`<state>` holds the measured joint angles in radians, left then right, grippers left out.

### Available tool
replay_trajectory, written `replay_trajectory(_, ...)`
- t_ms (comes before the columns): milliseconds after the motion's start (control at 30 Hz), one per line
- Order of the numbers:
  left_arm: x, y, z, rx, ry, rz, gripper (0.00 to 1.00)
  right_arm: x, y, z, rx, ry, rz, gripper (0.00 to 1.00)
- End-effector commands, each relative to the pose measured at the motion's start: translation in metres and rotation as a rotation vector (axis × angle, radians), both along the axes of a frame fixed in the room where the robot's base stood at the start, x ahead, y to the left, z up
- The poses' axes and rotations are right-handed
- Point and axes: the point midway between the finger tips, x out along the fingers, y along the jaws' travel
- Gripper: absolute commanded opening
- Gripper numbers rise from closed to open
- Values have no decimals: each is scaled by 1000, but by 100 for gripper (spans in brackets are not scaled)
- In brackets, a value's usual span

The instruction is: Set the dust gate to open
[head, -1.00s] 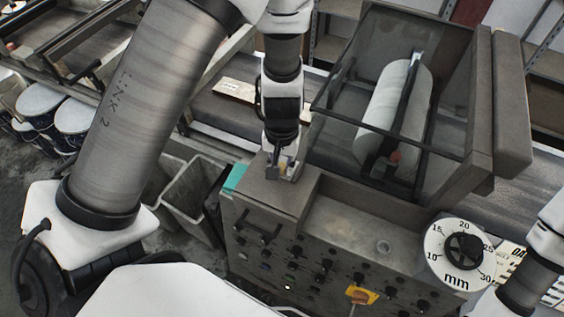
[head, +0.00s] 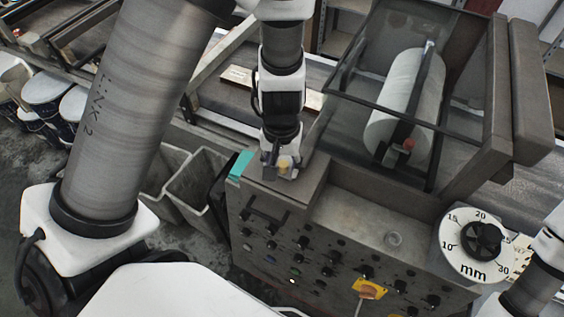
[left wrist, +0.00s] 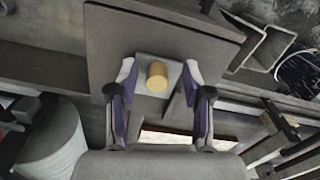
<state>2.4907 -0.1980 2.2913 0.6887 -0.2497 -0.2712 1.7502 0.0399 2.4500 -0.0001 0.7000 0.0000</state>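A short tan-yellow cylindrical knob (left wrist: 157,76) stands on a small grey plate (left wrist: 146,62) in the left wrist view. It may be the dust gate's handle; no label shows. In the head view the knob (head: 284,163) is at the top left of the grey machine cabinet (head: 340,215). My left gripper (left wrist: 158,82) is open, with its fingers on either side of the knob and a gap on each side. In the head view my left gripper (head: 281,164) points down at the cabinet top. My right gripper is out of view; only part of its arm shows lower right.
A glass-sided hood over a white roller (head: 404,100) stands right of my left arm. Grey bins (head: 200,185) stand left of the cabinet.

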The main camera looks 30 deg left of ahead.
Motion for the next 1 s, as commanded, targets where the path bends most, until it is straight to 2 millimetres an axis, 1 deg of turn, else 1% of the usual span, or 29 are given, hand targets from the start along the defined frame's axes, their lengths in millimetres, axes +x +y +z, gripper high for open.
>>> replay_trajectory(167,1,0,3,-1,-3,0,49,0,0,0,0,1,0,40)
replay_trajectory(267,2,0,13,-2,-8,-1,49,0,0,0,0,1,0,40)
replay_trajectory(367,2,0,34,-1,-9,-1,49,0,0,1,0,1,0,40)
replay_trajectory(500,2,1,71,-1,-11,-1,49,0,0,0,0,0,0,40)
replay_trajectory(600,1,1,95,0,-9,-1,49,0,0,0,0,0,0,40)
replay_trajectory(700,1,1,111,-1,-6,0,49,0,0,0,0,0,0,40)
replay_trajectory(800,0,1,119,0,-3,0,49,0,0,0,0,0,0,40)
replay_trajectory(1000,0,1,121,-1,-1,0,49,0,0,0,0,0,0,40)
